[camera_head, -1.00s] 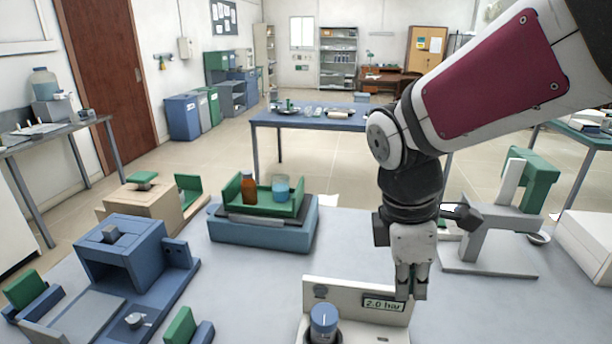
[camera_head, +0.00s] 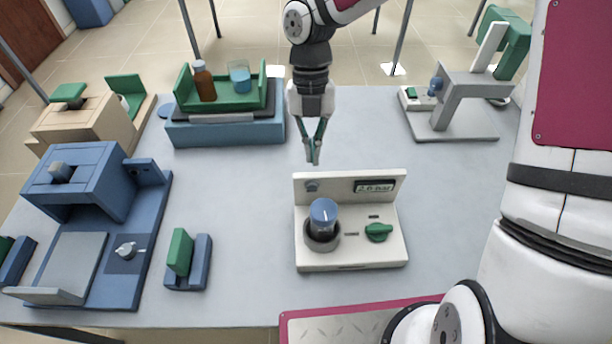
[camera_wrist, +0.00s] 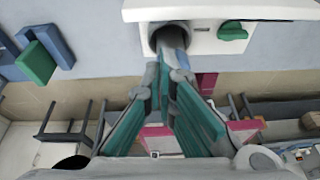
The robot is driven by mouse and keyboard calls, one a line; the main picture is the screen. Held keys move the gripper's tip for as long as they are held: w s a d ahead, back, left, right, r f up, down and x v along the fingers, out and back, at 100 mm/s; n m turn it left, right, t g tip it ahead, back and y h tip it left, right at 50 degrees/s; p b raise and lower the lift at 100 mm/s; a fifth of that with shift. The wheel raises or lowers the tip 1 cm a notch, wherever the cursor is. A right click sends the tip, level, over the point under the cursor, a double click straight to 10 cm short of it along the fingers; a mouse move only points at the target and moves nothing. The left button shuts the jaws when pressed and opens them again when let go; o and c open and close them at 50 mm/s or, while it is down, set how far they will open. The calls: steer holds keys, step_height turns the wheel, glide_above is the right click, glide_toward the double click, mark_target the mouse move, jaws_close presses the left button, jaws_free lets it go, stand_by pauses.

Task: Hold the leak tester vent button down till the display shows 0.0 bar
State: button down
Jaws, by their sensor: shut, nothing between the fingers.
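The leak tester (camera_head: 350,258) is a cream-white unit with a flat base and an upright back panel. A small display (camera_head: 375,186) sits at the panel's upper right; it seems to read 2.0 bar. A small round grey-blue part (camera_head: 312,186), possibly the vent button, is at the panel's upper left. A blue-capped vessel (camera_head: 323,214) stands in a dark round socket, with a green knob (camera_head: 378,232) to its right. My gripper (camera_head: 313,160) is shut and empty, pointing down, just above the panel's upper left edge in the picture. Contact cannot be told. The wrist view shows the tester (camera_wrist: 225,11) too.
A blue stand with a green tray (camera_head: 222,115) holding a brown bottle and blue beaker is behind left. A blue furnace-like unit (camera_head: 85,190) and a green-and-blue block (camera_head: 187,260) are left. A grey stand (camera_head: 455,105) is behind right. Bare table lies around the tester.

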mark_target(310, 189)
steer(key=shift+w+a+f+n, duration=0.15)
steer(key=shift+w+a+n, duration=0.1)
steer(key=shift+n, duration=0.05)
steer(key=p+x, duration=0.1)
steer(key=x, duration=0.9)
steer(key=shift+p, duration=0.4)
